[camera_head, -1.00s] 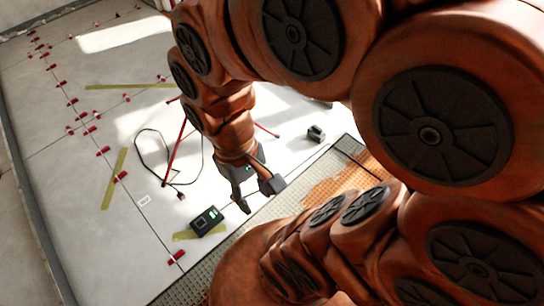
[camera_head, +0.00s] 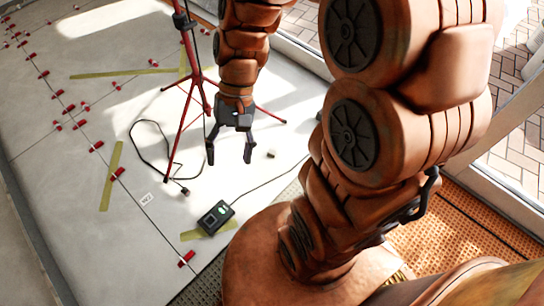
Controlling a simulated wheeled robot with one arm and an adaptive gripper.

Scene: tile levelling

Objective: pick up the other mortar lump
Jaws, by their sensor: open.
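My gripper (camera_head: 229,158) hangs above the pale tiled floor, its two dark fingers pointing down and spread apart with nothing between them. A small dark lump (camera_head: 270,155), which looks like a mortar lump, lies on the floor just right of the right fingertip, apart from it in the picture. It is too small to make out in detail. No other mortar lump can be made out; my arm hides part of the floor to the right.
A red tripod (camera_head: 193,80) stands close behind and left of my gripper. A black device (camera_head: 216,217) with cables lies in front. Red levelling clips (camera_head: 117,173) line the tile joints at left. An orange perforated mat (camera_head: 460,240) lies at right.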

